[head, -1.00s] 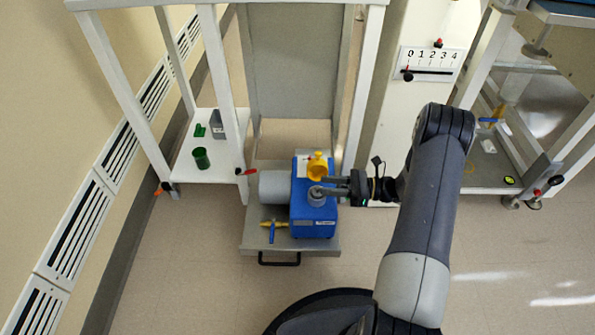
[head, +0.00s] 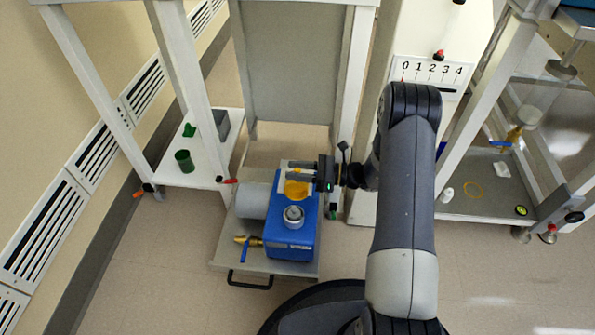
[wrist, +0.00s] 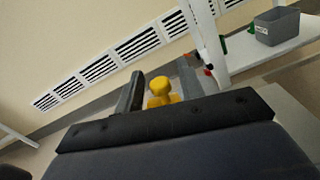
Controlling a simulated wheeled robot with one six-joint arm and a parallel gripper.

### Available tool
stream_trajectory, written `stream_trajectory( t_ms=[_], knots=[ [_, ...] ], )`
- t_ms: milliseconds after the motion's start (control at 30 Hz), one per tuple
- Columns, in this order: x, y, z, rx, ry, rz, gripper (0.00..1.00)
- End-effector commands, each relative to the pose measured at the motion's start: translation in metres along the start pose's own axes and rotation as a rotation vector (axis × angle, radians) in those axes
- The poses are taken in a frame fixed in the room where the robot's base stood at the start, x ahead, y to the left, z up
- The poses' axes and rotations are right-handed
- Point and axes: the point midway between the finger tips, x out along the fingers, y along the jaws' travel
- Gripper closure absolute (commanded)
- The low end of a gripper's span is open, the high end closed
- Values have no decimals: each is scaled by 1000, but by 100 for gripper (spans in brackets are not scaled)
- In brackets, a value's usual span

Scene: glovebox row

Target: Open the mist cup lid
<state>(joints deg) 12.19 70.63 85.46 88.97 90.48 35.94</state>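The blue pump (head: 290,238) sits on a low grey pull-out shelf. On its top is a round grey metal cup-like fitting (head: 293,217). Behind that fitting is a yellow part (head: 296,189), partly covered by my gripper; I cannot tell for sure which of the two is the mist cup lid. My gripper (head: 300,174) is at the back of the pump top, fingers pointing left, over the yellow part. In the wrist view the yellow part (wrist: 160,92) shows between the two spread fingers, with a gap on the left side. Contact on the right cannot be told.
A brass valve with a blue lever (head: 250,243) is at the shelf's front left, above a black handle (head: 250,283). White frame posts (head: 350,110) stand behind. A side shelf holds a green cup (head: 184,161) and a grey bin (wrist: 277,25). Floor in front is clear.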

Motion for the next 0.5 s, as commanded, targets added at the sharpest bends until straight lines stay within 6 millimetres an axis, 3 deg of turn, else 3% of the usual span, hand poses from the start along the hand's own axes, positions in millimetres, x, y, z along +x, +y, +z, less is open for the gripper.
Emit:
stream_trajectory(
  t_ms=[200, 500],
  knots=[
    [0, 0, 0, 0, 0, 0, 63],
    [0, 0, 0, 0, 0, 0, 88]
  ],
)
